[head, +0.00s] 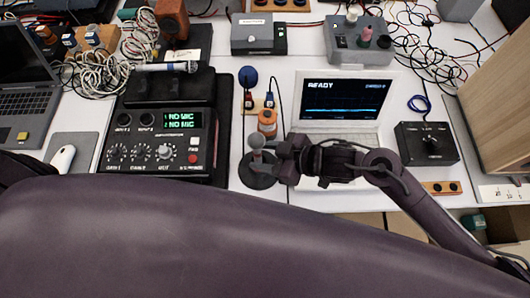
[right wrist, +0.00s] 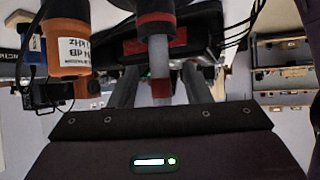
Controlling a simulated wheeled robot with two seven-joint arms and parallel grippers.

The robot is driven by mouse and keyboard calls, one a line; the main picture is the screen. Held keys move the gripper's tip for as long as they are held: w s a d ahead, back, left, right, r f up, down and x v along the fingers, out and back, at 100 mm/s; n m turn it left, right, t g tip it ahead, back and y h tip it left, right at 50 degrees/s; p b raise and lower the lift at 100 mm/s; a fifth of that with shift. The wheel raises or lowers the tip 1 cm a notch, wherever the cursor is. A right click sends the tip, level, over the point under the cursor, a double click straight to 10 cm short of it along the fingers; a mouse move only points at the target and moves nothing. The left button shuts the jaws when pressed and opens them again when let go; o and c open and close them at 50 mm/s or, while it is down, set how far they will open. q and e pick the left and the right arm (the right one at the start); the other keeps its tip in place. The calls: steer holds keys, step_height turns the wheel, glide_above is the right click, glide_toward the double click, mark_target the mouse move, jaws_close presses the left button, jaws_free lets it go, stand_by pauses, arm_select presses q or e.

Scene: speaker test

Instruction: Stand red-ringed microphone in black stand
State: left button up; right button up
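In the head view, a microphone with a grey head (head: 257,142) is at the black stand's round base (head: 258,171); whether it is seated in the stand I cannot tell. My right gripper (head: 277,152) is just to its right. In the right wrist view, an upright grey shaft with a wide dark collar and a red ring (right wrist: 157,19) runs between the fingers of my right gripper (right wrist: 160,75). Gaps show on both sides of the shaft, so the fingers look open around it. Its lower end in the picture is hidden by my gripper body. My left gripper is out of view.
An orange bottle (head: 267,122) stands close behind the stand, and shows in the right wrist view (right wrist: 68,45). An amplifier (head: 157,148) reading NO MIC is left, with another microphone (head: 165,67) behind. A laptop (head: 343,104) and a black box (head: 427,143) are right.

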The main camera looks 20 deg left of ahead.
steer(key=v, duration=0.7)
steer(key=shift+d+r+b, duration=0.2)
steer(key=shift+d+b, duration=0.1)
steer(key=shift+d, duration=0.05)
steer(key=shift+s, duration=0.15)
